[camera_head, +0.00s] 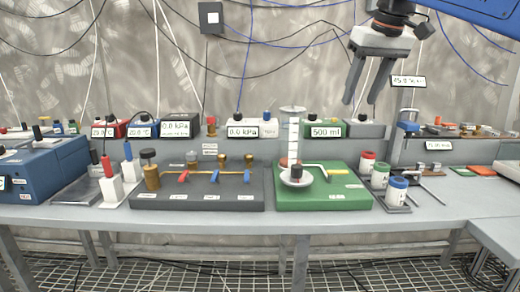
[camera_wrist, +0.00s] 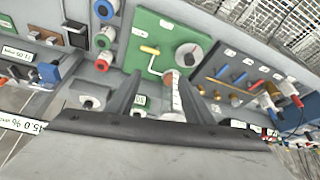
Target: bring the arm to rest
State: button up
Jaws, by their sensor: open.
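My gripper (camera_head: 362,102) hangs from the blue arm at the upper right of the head view. Its two grey fingers point down and stand apart, with nothing between them. It is in the air above the back of the bench, to the right of the clear graduated cylinder (camera_head: 293,135) on the green base (camera_head: 342,190). In the wrist view my gripper (camera_wrist: 150,88) shows its fingers spread. Beyond them lie the green base (camera_wrist: 145,38) and the cylinder (camera_wrist: 175,92).
The grey bench (camera_head: 240,218) holds a dark manifold board (camera_head: 215,198) with red and blue valve handles, several labelled boxes along the back, and white containers with red, green and blue lids (camera_head: 397,190). A blue box (camera_head: 45,168) stands left. Cables hang along the wall.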

jog(key=s+d+f+m, duration=0.1)
jog(key=s+f, duration=0.7)
jog(key=f, duration=0.5)
jog(key=s+d+f, duration=0.2)
jog(key=s+f, duration=0.7)
jog(key=f, duration=0.4)
jog(key=s+d+f+m+h, duration=0.1)
jog(key=s+f, duration=0.7)
jog(key=f, duration=0.5)
jog(key=shift+s+d+m, duration=0.15)
jog(key=shift+d+m, duration=0.05)
jog(key=shift+m, duration=0.1)
dwell(1.2)
